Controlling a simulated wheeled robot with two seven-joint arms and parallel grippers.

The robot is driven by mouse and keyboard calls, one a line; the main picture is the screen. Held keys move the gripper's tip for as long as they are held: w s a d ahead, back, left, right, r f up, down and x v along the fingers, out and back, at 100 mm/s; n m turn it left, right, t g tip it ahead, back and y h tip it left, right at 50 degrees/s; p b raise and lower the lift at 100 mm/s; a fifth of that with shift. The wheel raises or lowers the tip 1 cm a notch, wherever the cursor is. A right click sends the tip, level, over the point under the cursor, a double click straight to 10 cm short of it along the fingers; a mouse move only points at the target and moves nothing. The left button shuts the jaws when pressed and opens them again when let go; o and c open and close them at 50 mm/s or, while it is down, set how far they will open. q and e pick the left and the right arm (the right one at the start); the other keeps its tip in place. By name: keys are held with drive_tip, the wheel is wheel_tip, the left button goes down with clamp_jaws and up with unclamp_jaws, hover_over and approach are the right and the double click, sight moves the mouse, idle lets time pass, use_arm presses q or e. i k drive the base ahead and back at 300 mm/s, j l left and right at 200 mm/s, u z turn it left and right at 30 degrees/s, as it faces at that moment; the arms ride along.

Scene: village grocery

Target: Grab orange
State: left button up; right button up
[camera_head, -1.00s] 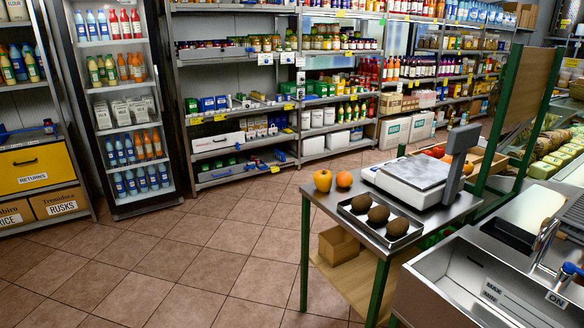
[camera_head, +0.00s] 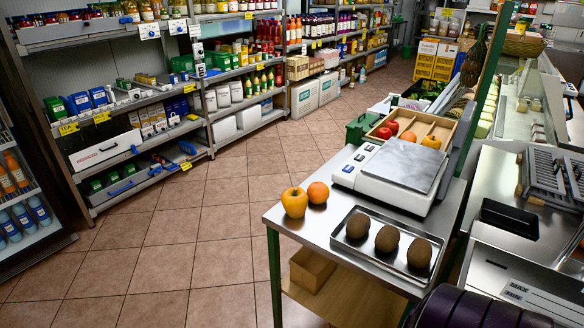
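To the right of the orange is a white weighing scale (camera_head: 375,178). Neither of my grippers shows in the head view.
A wooden crate (camera_head: 418,128) with red and yellow fruit lies behind the scale. A green post (camera_head: 492,65) rises at the table's right. A cardboard box (camera_head: 312,268) is on the lower shelf. The tiled floor left of the table is clear.

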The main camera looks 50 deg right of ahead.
sight(319, 192)
drive_tip(key=i+z, duration=0.45)
drive_tip(key=i+j+z, duration=0.25)
drive_tip(key=z, duration=0.2)
drive_tip(key=i+j+z, duration=0.25)
drive_tip(key=z, duration=0.15)
drive_tip(key=i+j+z, duration=0.3)
drive_tip(key=j+z, duration=0.15)
